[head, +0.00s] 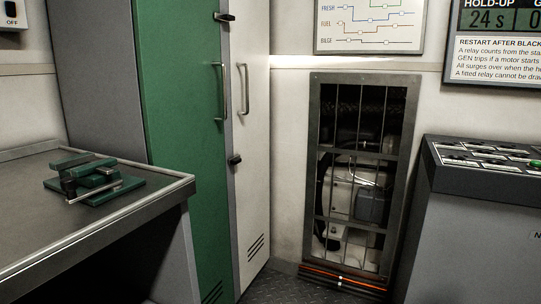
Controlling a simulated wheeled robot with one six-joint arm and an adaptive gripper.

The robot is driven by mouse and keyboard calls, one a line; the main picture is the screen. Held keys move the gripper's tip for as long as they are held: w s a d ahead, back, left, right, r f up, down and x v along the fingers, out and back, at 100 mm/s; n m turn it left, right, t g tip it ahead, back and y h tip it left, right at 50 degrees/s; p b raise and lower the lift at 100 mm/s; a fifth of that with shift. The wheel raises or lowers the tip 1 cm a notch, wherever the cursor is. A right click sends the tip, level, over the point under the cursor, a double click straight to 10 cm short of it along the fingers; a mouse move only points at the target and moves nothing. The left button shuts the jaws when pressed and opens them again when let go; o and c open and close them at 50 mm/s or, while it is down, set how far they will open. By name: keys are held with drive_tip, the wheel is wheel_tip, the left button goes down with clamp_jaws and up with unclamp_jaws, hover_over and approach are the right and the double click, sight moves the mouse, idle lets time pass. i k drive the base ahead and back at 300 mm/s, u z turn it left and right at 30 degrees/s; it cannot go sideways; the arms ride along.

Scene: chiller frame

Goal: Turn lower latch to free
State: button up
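A tall locker has a green door (180,130) and a white door (251,150) meeting at an edge. Two dark latches sit near that edge: an upper latch (225,16) near the top of the picture and a lower latch (235,160) about halfway down. Both stick out from the door front. The lower one is small here, and I cannot tell its exact turn. Both doors look closed. My gripper is not in this view, and nothing is seen touching either latch.
A metal workbench (165,190) with a green vise (95,180) stands at the left. A barred grille (361,180) with machinery behind it is right of the locker. A grey console (480,220) stands at the right. Some dark floor (285,285) shows before the locker.

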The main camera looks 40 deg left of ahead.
sight(236, 160)
drive_tip(key=u, duration=0.45)
drive_tip(key=i, duration=1.05)
drive_tip(key=u, duration=1.1)
drive_tip(key=i, duration=0.25)
drive_tip(key=u, duration=0.1)
